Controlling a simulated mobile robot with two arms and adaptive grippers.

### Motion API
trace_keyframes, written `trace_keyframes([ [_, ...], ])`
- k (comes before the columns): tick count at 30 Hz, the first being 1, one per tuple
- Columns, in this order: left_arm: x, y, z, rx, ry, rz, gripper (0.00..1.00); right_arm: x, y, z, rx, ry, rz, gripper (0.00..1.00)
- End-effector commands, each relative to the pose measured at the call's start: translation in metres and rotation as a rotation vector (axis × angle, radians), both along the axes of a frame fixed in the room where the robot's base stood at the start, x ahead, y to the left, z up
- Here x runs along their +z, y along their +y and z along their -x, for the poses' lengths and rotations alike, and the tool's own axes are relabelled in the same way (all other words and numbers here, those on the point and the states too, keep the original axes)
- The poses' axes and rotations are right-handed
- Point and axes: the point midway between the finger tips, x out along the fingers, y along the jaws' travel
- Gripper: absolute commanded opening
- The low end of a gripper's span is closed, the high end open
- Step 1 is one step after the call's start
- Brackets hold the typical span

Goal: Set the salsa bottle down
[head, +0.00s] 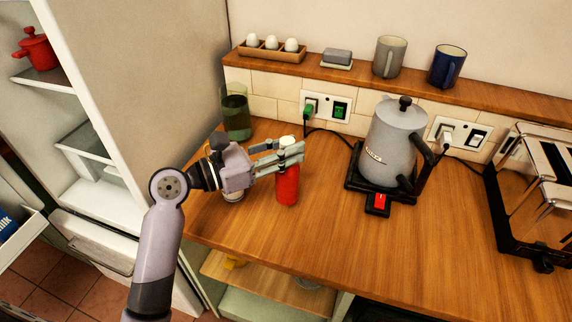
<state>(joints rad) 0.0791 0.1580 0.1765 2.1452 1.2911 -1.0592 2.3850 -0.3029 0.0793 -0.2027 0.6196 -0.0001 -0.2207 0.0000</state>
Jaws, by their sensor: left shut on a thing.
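The salsa bottle (287,188) is red with a pale cap and stands upright at the left part of the wooden counter (330,230). My left gripper (292,152) comes in from the left and is shut on the upper part of the bottle. The fingers hide part of its neck. The bottle's base appears at the counter surface, but I cannot tell whether it touches. My right gripper is not in view.
A grey kettle (393,146) on a black base stands right of the bottle, with a toaster (540,190) further right. A green glass jug (236,115) stands behind my gripper. A small jar (233,195) is partly hidden beneath it. The counter's front middle is clear.

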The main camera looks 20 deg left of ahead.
Motion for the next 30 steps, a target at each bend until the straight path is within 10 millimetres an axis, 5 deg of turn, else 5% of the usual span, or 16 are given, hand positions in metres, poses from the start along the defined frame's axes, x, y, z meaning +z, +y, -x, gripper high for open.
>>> trace_keyframes([
  [7, -0.035, 0.000, 0.000, 0.001, 0.002, 0.003, 0.00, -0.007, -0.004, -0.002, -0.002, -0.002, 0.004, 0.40],
  [20, -0.042, 0.000, 0.000, 0.000, 0.001, 0.002, 0.00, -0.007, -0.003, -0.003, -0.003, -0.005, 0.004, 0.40],
  [21, -0.042, 0.000, 0.000, -0.001, 0.002, 0.001, 0.26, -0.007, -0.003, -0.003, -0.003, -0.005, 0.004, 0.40],
  [30, -0.042, 0.000, 0.000, -0.001, 0.002, 0.001, 0.43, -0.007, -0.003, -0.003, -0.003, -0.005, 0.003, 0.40],
])
